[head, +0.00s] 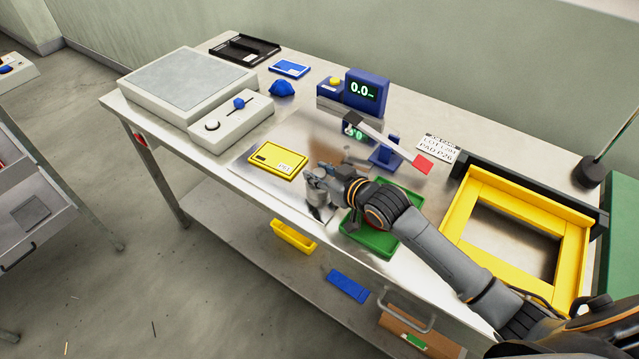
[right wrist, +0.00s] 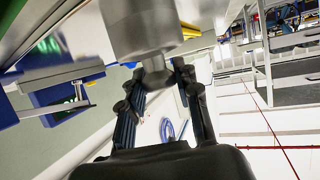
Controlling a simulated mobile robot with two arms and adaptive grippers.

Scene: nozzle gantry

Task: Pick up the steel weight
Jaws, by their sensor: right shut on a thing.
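The steel weight (right wrist: 145,28) is a grey metal cylinder that fills the top middle of the right wrist view. In the head view the weight (head: 316,188) is small and partly hidden by my right gripper (head: 322,200). In the right wrist view my right gripper (right wrist: 160,75) has its two dark fingers shut on the lower, narrower part of the weight as pictured. It is over the table between the yellow plate and the green tray. I cannot tell whether the weight touches the surface. My left gripper is not in view.
A yellow plate (head: 277,160) lies left of the gripper. A green tray (head: 356,240) sits under my right forearm. A blue scale display (head: 366,92) and a red-tipped lever (head: 395,146) stand behind. A yellow frame (head: 462,210) is at right.

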